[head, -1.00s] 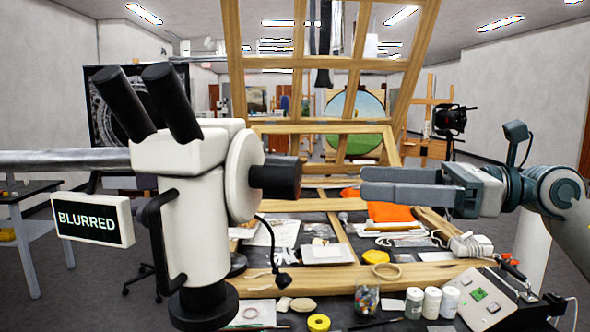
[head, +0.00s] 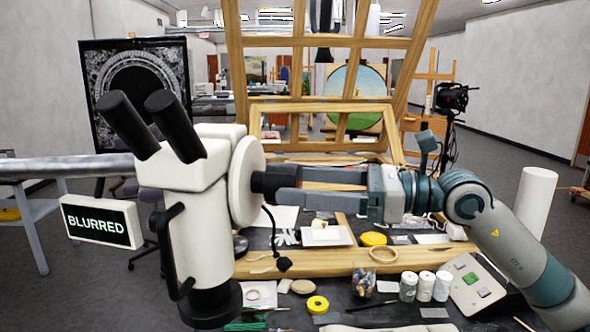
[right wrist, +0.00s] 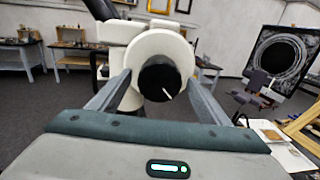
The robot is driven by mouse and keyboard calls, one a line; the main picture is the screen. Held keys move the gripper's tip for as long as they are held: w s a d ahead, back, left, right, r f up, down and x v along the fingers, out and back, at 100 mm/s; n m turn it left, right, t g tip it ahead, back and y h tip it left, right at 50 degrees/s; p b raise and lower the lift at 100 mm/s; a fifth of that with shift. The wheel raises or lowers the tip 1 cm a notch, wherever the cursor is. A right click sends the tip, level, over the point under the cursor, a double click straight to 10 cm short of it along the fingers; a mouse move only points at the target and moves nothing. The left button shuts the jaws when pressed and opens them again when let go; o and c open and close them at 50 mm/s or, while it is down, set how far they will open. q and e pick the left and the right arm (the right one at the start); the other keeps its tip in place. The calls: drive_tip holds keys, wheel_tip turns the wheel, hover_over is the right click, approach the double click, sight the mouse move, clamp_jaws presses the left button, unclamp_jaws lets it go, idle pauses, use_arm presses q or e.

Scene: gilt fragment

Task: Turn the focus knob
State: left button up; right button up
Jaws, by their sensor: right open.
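The white microscope (head: 185,200) stands at the left in the head view. Its black focus knob (head: 264,182) sticks out to the right from a round white hub. My right gripper (head: 277,190) is open, with its two grey fingers pointing at the knob, the tips at or around it. In the right wrist view the knob (right wrist: 160,80) with its white mark lies between the open fingers (right wrist: 160,88); contact cannot be told. A sign hanging on the microscope (head: 102,221) reads BLURRED. My left gripper is not in view.
A wooden frame (head: 300,265) on the table and a tall wooden lattice (head: 235,70) stand behind the arm. White jars (head: 425,286), a yellow tape roll (head: 317,304) and a control box (head: 476,284) lie below it.

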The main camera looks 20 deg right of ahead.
drive_tip(key=shift+x, duration=0.8)
drive_tip(key=c, duration=1.1)
drive_tip(key=shift+o, duration=0.2)
drive_tip(key=shift+m, duration=1.3)
drive_tip(key=shift+m+p, duration=0.55)
drive_tip(key=shift+m, duration=1.15)
